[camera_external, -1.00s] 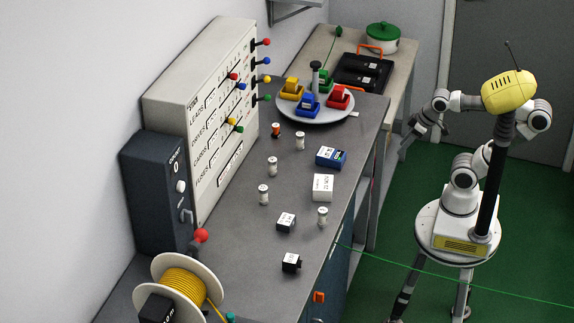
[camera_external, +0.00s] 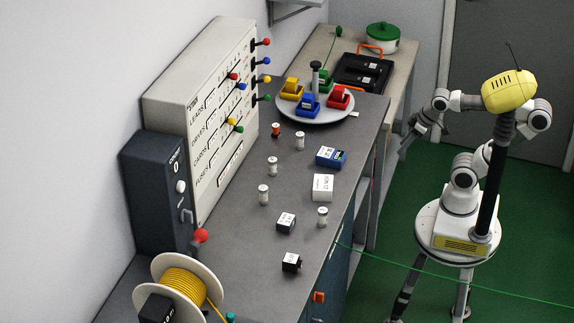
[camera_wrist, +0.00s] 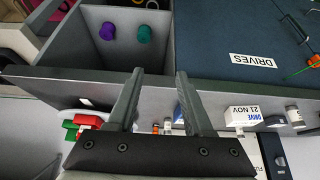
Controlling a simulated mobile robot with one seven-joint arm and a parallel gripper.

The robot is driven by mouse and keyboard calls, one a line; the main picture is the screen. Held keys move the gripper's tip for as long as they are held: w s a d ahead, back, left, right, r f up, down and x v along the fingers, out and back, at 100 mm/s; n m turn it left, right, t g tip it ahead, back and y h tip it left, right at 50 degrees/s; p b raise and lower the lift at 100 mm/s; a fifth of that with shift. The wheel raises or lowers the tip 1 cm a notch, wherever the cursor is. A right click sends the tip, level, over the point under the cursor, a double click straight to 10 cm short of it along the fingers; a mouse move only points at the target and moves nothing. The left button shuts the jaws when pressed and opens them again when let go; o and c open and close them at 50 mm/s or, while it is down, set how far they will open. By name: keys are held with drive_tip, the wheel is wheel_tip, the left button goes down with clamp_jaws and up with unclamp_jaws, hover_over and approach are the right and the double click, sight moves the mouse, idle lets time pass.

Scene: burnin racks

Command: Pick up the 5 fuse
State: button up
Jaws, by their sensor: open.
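Several small fuses stand upright on the grey bench (camera_external: 240,260): one with an orange band (camera_external: 276,130), and white ones at the back (camera_external: 299,141), middle (camera_external: 272,166), left (camera_external: 263,194) and right front (camera_external: 322,216). Their numbers are too small to read, so I cannot tell which is the 5 fuse. In the wrist view my gripper (camera_wrist: 160,73) is open and empty, its fingers in front of the bench's edge. Small fuses show beyond the fingers, one with an orange band (camera_wrist: 155,129) and one white (camera_wrist: 292,115). In the external view my arm is right of the bench, apart from the fuses.
A blue box (camera_external: 331,157), a white box (camera_external: 323,187) and two black-and-white boxes share the bench. A round tray (camera_external: 325,118) holds coloured blocks. A panel (camera_external: 205,110) with levers and a cable spool (camera_external: 180,285) stand left. An open drawer (camera_wrist: 90,55) shows in the wrist view.

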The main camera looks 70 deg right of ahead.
drive_tip(key=shift+o, duration=1)
